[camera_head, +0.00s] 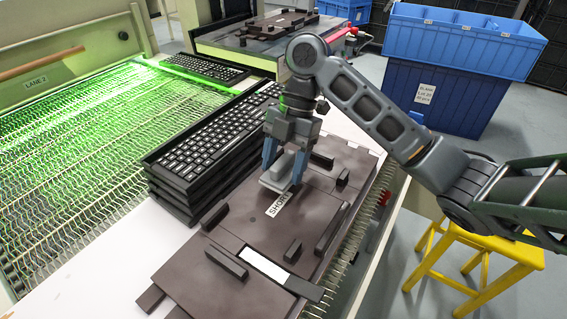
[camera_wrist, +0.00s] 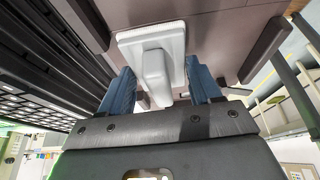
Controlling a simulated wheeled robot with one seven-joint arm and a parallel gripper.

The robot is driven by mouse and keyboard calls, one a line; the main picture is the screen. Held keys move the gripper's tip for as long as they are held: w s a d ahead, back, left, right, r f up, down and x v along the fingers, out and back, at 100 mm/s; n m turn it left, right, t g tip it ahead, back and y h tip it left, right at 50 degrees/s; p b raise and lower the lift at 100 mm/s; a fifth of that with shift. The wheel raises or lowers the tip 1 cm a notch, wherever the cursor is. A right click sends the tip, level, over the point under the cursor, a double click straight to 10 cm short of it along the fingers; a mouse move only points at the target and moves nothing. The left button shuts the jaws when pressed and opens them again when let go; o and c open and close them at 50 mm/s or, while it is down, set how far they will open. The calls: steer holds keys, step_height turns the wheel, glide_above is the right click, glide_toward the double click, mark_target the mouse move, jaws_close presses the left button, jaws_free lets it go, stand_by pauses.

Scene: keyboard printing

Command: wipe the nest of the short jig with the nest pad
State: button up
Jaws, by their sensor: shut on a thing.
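The short jig (camera_head: 237,222) is a brown plate with dark raised blocks and a white "SHORT" label (camera_head: 279,204), lying on the white table. My gripper (camera_head: 283,172) is over the far part of its nest, pointing down. Its blue fingers are shut on the grip of the nest pad (camera_head: 274,182), a light grey block. In the wrist view the pad (camera_wrist: 152,44) has a wide flat base and a narrow handle between the fingers (camera_wrist: 155,85). The pad is at or just above the jig's surface; I cannot tell whether it touches.
Stacked black keyboards (camera_head: 200,150) stand directly left of the jig. A green-lit conveyor (camera_head: 70,170) runs further left. Another jig (camera_head: 265,28) lies on the machine behind. Blue crates (camera_head: 450,75) and a yellow stool (camera_head: 490,250) are on the right.

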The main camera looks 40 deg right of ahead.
steer(key=shift+r+p, duration=2.25)
steer(key=shift+r, duration=0.55)
